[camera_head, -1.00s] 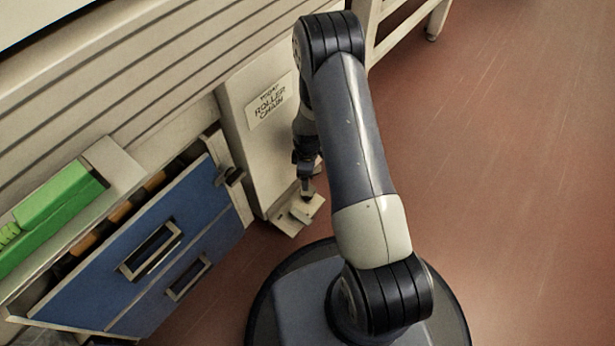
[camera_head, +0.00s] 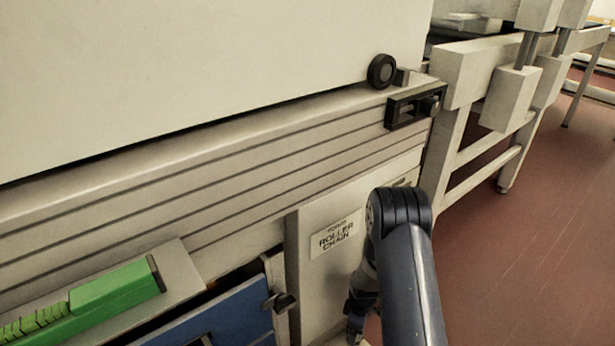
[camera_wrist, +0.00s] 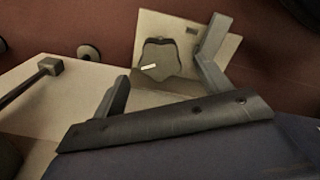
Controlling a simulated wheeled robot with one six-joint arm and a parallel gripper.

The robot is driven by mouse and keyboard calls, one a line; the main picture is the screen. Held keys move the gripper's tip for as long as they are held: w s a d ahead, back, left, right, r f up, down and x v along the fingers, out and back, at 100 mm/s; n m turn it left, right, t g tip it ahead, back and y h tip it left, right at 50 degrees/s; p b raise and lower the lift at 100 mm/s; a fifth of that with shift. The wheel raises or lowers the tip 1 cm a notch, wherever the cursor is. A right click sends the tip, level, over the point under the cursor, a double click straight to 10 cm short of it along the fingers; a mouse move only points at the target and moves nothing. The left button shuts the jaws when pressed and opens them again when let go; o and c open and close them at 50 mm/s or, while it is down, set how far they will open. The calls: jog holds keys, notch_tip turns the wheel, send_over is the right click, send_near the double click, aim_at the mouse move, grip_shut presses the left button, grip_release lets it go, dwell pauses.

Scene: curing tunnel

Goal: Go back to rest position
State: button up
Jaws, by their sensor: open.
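My arm (camera_head: 408,270) rises from the bottom of the head view, bent at the elbow in front of a pale cabinet. My gripper hangs down on the left of the arm, mostly cut off by the lower edge of the head view. In the wrist view my gripper (camera_wrist: 168,52) is open, its two fingers spread wide. Beyond the fingers is a pale plate (camera_wrist: 215,52) with a dark grey piece (camera_wrist: 160,56) bearing a short white mark. Nothing is visibly held between the fingers.
The cabinet (camera_head: 310,285) has a "roller chain" label (camera_head: 336,235). A blue drawer front (camera_head: 235,318) and a green object (camera_head: 115,290) are at lower left. The pale slatted machine side (camera_head: 230,190) is close behind. Red floor (camera_head: 530,260) is open at right, near a white frame (camera_head: 487,168).

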notch_tip(320, 180, down, 4)
jog(key=shift+b, duration=0.6)
jog(key=shift+r, duration=0.15)
